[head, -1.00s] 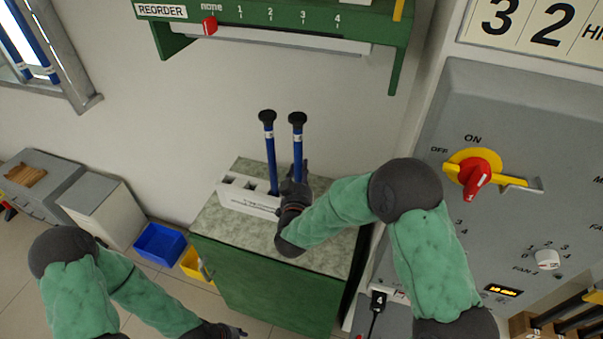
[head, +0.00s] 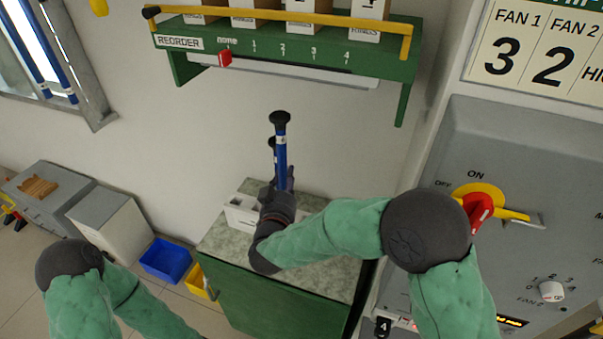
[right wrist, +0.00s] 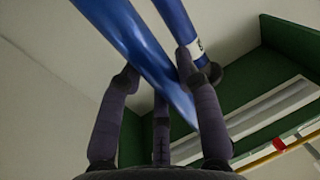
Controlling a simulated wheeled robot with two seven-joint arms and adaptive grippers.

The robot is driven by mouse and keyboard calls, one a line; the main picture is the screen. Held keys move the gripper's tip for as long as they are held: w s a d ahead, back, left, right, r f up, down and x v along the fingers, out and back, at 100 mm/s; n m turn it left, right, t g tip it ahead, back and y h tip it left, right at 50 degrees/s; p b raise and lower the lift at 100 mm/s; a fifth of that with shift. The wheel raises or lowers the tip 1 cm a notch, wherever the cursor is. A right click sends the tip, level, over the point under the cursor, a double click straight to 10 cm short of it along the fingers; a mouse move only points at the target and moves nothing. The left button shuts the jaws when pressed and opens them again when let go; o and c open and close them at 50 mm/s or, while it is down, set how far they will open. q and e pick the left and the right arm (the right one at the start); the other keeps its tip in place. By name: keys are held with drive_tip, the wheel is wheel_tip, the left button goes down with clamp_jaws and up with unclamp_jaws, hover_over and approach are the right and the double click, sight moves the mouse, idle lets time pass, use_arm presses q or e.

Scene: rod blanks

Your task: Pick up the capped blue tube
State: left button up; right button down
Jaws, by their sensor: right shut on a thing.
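A blue tube (head: 281,152) with a black cap (head: 280,118) and a white band stands nearly upright in the head view. My right gripper (head: 284,184) is shut on it below the band and hides its lower part. A second capped blue tube (head: 271,143) is mostly hidden behind it. The white rack (head: 238,213) is partly covered by my gripper, so I cannot tell whether the held tube's foot is clear of it. In the right wrist view, two blue tubes cross near my right gripper's fingers (right wrist: 165,80); one shows a white band and dark cap. My left gripper is out of frame.
The rack stands on a green cabinet (head: 325,193) with a speckled top. A green shelf (head: 300,45) with a yellow rail is on the wall above. A grey control panel (head: 510,150) is close at the right. Blue (head: 164,260) and yellow (head: 196,281) bins are at left.

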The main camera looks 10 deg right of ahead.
drive_tip(key=s+a, duration=0.3)
drive_tip(key=a, duration=0.9)
drive_tip(key=shift+s+p, duration=0.3)
drive_tip(key=shift+s, duration=0.05)
drive_tip(key=shift+r, duration=0.15)
drive_tip(key=shift+r+p, duration=0.4)
drive_tip(key=shift+p, duration=0.1)
